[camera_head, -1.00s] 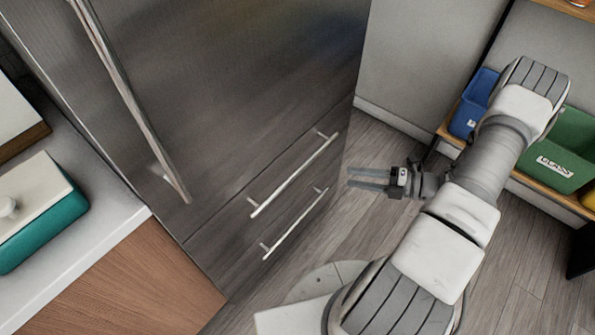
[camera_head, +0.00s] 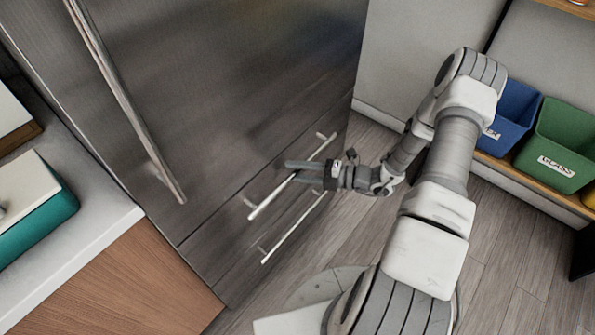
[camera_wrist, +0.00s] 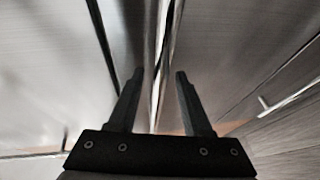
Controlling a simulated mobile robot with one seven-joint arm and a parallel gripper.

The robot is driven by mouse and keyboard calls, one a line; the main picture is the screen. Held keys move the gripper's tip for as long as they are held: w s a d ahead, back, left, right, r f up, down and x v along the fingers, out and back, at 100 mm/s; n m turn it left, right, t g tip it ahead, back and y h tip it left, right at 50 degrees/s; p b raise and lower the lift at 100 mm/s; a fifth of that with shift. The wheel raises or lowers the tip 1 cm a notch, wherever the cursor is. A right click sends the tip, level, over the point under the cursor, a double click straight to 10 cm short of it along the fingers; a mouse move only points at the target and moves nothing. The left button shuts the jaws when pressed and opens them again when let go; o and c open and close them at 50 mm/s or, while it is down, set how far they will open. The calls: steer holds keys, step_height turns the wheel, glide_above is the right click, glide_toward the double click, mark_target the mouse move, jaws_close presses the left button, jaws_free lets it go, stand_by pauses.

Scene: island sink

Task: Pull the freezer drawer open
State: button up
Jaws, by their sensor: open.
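The grey metal fridge (camera_head: 230,90) has two drawers low down, each with a long bar handle. My gripper (camera_head: 291,170) is open at the upper drawer handle (camera_head: 265,206), its fingers overlapping the bar in the head view. The lower drawer handle (camera_head: 292,229) is just below. In the wrist view, a shiny bar (camera_wrist: 162,50) runs between the spread fingers (camera_wrist: 160,73) and looks like the upper handle. Whether the fingers touch it I cannot tell. Both drawers look shut.
A counter (camera_head: 92,225) with a teal box (camera_head: 40,225) stands at the left. A blue bin (camera_head: 515,110) and a green bin (camera_head: 560,150) sit on a low shelf at the right. Wooden floor (camera_head: 505,245) is clear in front of the shelf.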

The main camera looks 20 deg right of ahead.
jaws_close()
stand_by(1.4)
